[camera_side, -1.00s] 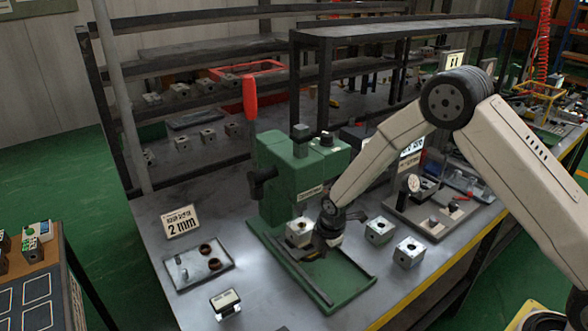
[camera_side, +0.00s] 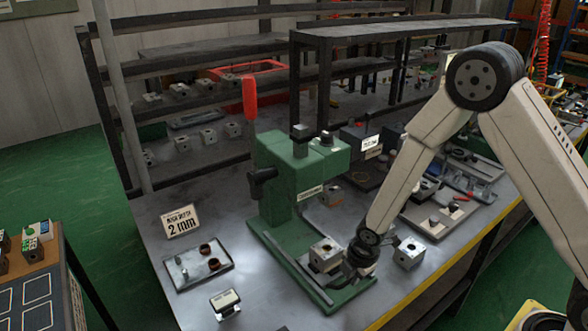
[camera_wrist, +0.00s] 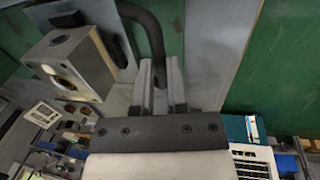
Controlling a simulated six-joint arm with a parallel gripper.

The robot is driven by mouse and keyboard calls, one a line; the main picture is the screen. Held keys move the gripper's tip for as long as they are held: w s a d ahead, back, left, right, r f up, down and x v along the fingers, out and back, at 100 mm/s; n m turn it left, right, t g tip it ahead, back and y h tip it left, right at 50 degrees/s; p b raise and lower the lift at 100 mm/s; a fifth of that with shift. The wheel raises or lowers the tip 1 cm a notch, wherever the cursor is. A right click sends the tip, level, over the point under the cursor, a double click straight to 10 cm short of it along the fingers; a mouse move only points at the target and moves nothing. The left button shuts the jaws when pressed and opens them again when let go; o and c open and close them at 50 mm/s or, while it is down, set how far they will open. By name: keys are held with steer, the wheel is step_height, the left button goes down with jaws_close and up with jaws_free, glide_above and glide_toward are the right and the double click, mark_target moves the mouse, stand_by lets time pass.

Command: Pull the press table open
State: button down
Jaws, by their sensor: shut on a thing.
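The green press (camera_side: 295,180) stands on the workbench with its red lever (camera_side: 249,97) upright. A grey valve block (camera_side: 325,255) with a hole rests on the press table, toward the front of the green base (camera_side: 290,265). The table itself is mostly hidden by the block and my gripper. My gripper (camera_side: 358,268) is low at the right of that block. In the wrist view its fingers (camera_wrist: 161,78) are shut on a dark curved handle (camera_wrist: 150,35), and the block (camera_wrist: 72,62) sits to their left. Where the handle joins the table is unclear.
Another grey block (camera_side: 409,253) stands close to the right of my gripper. A "2 mm" sign (camera_side: 181,221), a small tray (camera_side: 198,264) and a small display (camera_side: 225,301) are on the left of the bench. The bench's yellow front edge (camera_side: 400,306) is near.

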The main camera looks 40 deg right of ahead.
steer(key=c, duration=0.6)
jaws_free()
steer(key=shift+c, duration=0.2)
steer(key=shift+r, duration=0.2)
step_height(320, 180, up, 7)
steer(key=s, duration=0.1)
steer(key=shift+s+r, duration=0.15)
steer(key=shift+s, duration=0.05)
